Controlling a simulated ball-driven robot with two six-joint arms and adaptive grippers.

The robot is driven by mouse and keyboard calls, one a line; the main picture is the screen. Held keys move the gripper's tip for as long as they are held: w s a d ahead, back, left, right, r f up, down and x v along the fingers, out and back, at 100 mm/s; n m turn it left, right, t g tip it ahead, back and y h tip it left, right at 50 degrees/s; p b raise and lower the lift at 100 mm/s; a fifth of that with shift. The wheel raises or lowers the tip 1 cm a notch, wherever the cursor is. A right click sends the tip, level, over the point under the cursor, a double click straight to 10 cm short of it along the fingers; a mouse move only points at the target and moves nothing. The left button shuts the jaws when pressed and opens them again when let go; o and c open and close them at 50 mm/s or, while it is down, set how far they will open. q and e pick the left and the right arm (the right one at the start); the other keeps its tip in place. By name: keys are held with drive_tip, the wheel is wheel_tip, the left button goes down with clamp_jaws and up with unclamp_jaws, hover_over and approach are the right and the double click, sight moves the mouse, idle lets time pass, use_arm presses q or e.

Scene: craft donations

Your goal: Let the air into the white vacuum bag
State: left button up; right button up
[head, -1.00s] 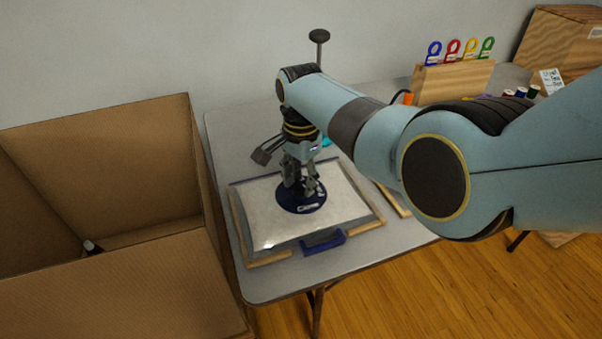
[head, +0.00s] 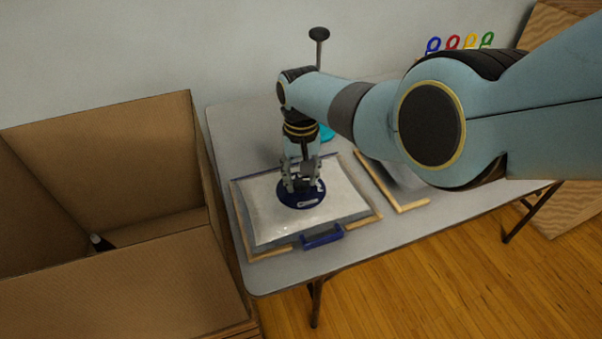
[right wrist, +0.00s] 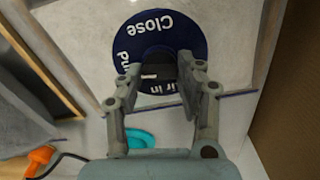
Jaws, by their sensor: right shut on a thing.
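The white vacuum bag (head: 265,222) lies flat in a wooden frame on the grey table. It also shows in the right wrist view (right wrist: 226,38). On it sits a round dark blue valve disc (head: 302,200) with white lettering; "Close" and "ir in" can be read in the right wrist view (right wrist: 187,28). My right gripper (head: 302,186) points down at the disc's middle. Its fingers (right wrist: 158,80) are shut on the dark raised part at the disc's centre, partly hidden between them. A blue handle clip (head: 322,238) lies at the bag's near edge. My left gripper is not in view.
A large open cardboard box (head: 110,170) stands left of the table. A second wooden frame (head: 400,200) with a greyish bag lies to the right. A teal round thing (head: 326,133) lies behind the bag. Coloured tags (head: 470,42) stand at the back right.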

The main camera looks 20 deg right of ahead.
drive_tip(key=n, duration=0.4)
drive_tip(key=shift+n, duration=0.4)
drive_tip(key=n, duration=0.5)
drive_tip(key=shift+p, duration=0.4)
drive_tip(key=n, duration=0.5)
drive_tip(key=shift+n, duration=0.4)
drive_tip(key=n, duration=0.4)
drive_tip(key=shift+n, duration=0.4)
